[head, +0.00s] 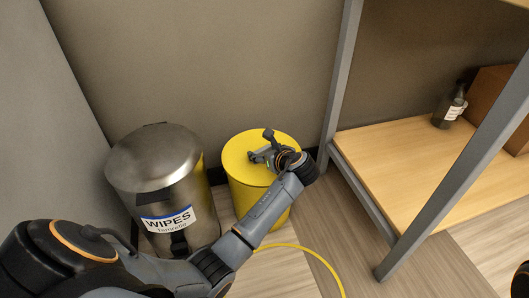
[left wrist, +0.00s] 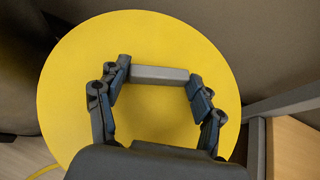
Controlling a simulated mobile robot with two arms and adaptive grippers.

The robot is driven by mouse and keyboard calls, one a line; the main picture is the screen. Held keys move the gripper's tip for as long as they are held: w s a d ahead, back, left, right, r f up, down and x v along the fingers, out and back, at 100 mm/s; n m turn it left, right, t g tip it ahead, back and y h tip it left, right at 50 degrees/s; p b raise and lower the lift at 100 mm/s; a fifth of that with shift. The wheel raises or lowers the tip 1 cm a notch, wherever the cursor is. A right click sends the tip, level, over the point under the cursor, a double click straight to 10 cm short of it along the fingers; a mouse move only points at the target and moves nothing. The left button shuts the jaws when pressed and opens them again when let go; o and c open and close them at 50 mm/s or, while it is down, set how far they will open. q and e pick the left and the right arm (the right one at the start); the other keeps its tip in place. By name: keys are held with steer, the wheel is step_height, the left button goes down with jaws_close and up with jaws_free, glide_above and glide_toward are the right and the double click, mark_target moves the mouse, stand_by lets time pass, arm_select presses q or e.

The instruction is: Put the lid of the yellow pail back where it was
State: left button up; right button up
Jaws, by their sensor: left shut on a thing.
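The yellow pail (head: 243,197) stands on the floor by the back wall, right of the metal bin. Its round yellow lid (head: 236,152) is over the pail's top and looks level; I cannot tell whether it rests fully on the rim. My left gripper (head: 266,152) is above the lid, shut on its grey bar handle (left wrist: 160,75). In the left wrist view the lid (left wrist: 160,35) fills most of the picture, with the fingers at both ends of the handle. My forearm hides part of the pail's front.
A metal bin (head: 152,162) labelled WIPES stands close left of the pail. A shelf unit with grey posts (head: 340,85) and a wooden board (head: 400,170) is at the right, holding a dark bottle (head: 450,105) and a brown box. A yellow hose (head: 318,258) lies on the floor.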

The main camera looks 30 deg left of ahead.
arm_select(q)
steer(key=shift+f, duration=0.5)
steer(key=o, duration=1.3)
steer(key=shift+o, duration=0.4)
